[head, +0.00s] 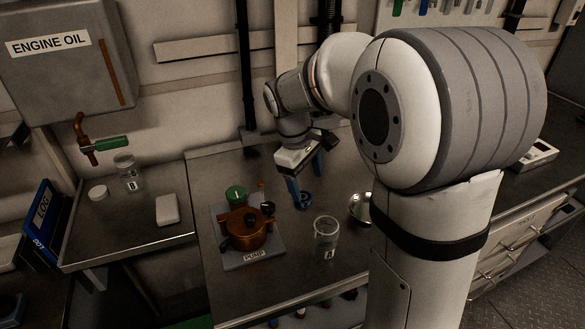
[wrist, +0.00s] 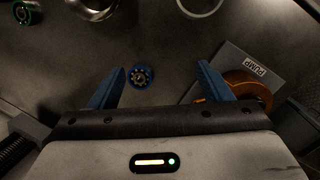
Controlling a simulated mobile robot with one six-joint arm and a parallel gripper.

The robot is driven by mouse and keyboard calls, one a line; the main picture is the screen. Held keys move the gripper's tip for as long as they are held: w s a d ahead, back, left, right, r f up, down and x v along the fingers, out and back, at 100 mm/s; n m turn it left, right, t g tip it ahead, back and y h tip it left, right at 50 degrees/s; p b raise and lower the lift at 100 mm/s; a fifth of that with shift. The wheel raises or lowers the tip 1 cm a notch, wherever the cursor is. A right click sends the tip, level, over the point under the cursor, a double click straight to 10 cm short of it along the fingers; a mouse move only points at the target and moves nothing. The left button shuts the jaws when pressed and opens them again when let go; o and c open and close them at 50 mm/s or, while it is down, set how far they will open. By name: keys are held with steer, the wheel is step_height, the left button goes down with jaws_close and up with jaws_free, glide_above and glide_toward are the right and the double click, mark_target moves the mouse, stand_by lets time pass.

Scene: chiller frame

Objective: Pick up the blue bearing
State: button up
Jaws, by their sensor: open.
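The blue bearing (head: 304,202) lies flat on the steel bench, to the right of the pump. In the wrist view it is a small blue ring with a metal centre (wrist: 142,77). My gripper (head: 306,181) is above the bench near the bearing, pointing down, with its blue fingers apart. In the wrist view the bearing shows between the open fingers (wrist: 163,74), nearer the left one. Nothing is held. The bearing looks apart from both fingers; the height gap is hard to judge.
The copper pump (head: 245,232) stands on a grey plate left of the bearing. A glass beaker (head: 326,240) and a metal bowl (head: 361,209) are in front and right. A green-ringed part (wrist: 26,12) lies beyond the bowl. My arm hides some bench.

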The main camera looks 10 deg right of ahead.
mark_target(304, 196)
steer(key=w+a+f+n+g+h, duration=0.15)
steer(key=w+f+n, duration=0.3)
steer(key=w, duration=0.45)
steer(key=x, duration=0.2)
steer(key=p+x, duration=0.1)
steer(key=x, duration=0.2)
steer(key=w+x, duration=0.1)
steer(key=x, duration=0.2)
steer(key=shift+a+f, duration=0.1)
steer(key=shift+f, duration=0.1)
steer(key=shift+c, duration=0.5)
steer(key=c, duration=1)
